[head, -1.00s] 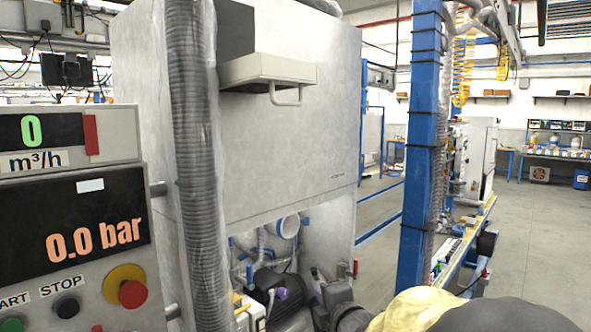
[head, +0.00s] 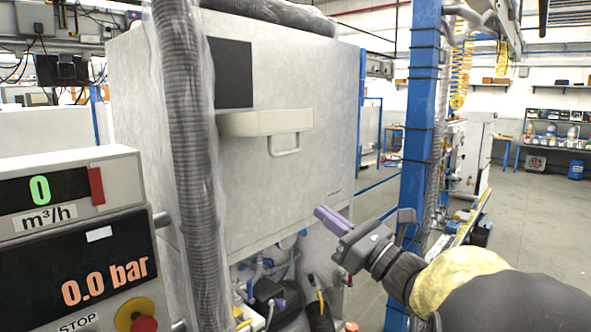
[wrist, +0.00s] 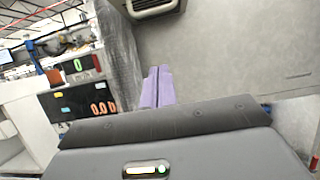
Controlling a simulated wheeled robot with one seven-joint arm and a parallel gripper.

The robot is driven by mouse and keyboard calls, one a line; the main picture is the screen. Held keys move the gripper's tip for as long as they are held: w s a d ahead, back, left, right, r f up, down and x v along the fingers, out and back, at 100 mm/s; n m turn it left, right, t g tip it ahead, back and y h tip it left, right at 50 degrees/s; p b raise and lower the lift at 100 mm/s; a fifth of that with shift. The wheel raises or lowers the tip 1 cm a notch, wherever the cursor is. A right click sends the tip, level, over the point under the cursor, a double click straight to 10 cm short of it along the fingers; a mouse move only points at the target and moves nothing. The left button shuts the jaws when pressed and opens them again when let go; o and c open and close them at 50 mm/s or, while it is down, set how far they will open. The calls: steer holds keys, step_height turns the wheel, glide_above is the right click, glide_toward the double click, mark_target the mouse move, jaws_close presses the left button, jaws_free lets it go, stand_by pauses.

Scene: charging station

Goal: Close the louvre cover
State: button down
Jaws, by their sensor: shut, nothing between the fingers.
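The louvre cover (head: 240,124) is a pale flap with a loop handle (head: 285,146). It stands out from the front of a large grey cabinet, below a dark rectangular opening (head: 230,73). In the wrist view, the underside of the cover (wrist: 152,6) shows at the top edge. My gripper (head: 324,215) has purple fingers and is below and to the right of the handle, apart from it. The fingers (wrist: 157,78) are together and empty, pointing up toward the cover in the wrist view.
A ribbed hose (head: 185,150) in clear plastic runs down the cabinet's left front. A control panel (head: 75,235) stands at the left. A blue post (head: 420,120) stands to the right. Pipes and machinery (head: 275,290) sit below the cabinet. Open floor lies at the far right.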

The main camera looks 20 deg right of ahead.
steer(key=w+a+r+p, duration=0.4)
steer(key=w+r+p, duration=0.3)
steer(key=p, duration=0.3)
steer(key=shift+w+a+r, duration=0.15)
steer(key=shift+w+r, duration=0.05)
steer(key=shift+r, duration=0.1)
steer(key=shift+w+r, duration=0.1)
steer(key=shift+r, duration=0.05)
stand_by(0.4)
